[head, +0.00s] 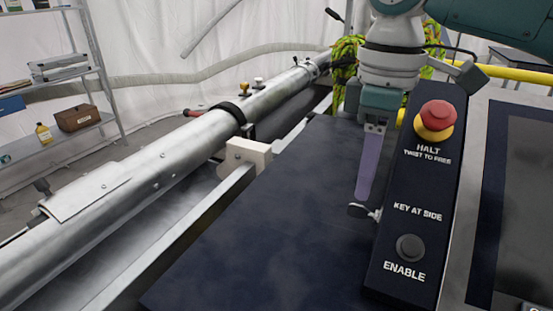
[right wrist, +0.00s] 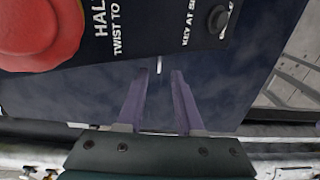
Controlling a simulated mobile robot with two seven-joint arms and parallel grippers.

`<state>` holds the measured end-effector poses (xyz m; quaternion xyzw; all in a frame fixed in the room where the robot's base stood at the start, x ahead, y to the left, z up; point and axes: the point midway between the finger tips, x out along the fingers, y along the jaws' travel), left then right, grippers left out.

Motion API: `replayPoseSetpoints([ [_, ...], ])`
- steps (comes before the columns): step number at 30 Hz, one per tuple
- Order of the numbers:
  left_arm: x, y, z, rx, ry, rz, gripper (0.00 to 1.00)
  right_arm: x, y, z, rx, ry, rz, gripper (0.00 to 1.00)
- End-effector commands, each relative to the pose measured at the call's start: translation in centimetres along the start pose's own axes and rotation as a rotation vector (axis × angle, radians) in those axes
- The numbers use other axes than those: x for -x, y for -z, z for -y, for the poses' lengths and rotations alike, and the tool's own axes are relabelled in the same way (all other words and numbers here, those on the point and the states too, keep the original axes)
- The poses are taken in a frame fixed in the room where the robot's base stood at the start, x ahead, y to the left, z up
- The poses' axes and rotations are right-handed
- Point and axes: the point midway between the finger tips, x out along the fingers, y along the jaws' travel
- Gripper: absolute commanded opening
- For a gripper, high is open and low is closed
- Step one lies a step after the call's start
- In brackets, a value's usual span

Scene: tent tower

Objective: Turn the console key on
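The dark console box (head: 415,180) stands at the right in the head view, with a red HALT button (head: 438,115) on a yellow collar, the words KEY AT SIDE and a grey ENABLE button (head: 410,247). The key (head: 358,210), a dark head with a short metal part, sticks out of the box's left side. My right gripper (head: 363,198) points down beside that side, its purple fingertips just above the key. In the right wrist view the two fingers (right wrist: 156,80) are apart, with a thin bright piece, seemingly the key (right wrist: 159,65), between and just beyond their tips. My left gripper is not in view.
A dark flat panel top (head: 270,220) lies clear left of the console. A long metal tube (head: 170,150) runs diagonally beyond it. A shelf (head: 60,135) with a bottle and brown box stands at the far left. A dark screen (head: 525,200) is right of the console.

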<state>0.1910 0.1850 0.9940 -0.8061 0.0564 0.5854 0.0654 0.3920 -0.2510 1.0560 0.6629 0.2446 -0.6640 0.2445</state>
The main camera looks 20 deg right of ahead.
Motion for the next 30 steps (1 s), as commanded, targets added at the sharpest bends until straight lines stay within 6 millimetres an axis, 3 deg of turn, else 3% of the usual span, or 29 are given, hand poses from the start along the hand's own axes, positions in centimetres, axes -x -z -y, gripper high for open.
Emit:
replayPoseSetpoints([
  [3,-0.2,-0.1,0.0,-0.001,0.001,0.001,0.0,-2.4,0.0,0.1,0.0,0.002,0.002,0.35],
  [9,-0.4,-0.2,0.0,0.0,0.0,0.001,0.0,-4.6,0.0,0.1,0.0,0.0,0.001,0.35],
  [19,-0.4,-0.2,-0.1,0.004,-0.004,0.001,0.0,-5.0,0.0,0.0,0.001,-0.001,-0.001,0.35],
  [28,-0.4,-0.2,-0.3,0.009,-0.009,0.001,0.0,-5.0,0.0,0.0,0.001,-0.001,-0.001,0.02],
  [30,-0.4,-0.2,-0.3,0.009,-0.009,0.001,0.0,-5.0,0.0,0.0,0.001,-0.001,-0.001,0.0],
])
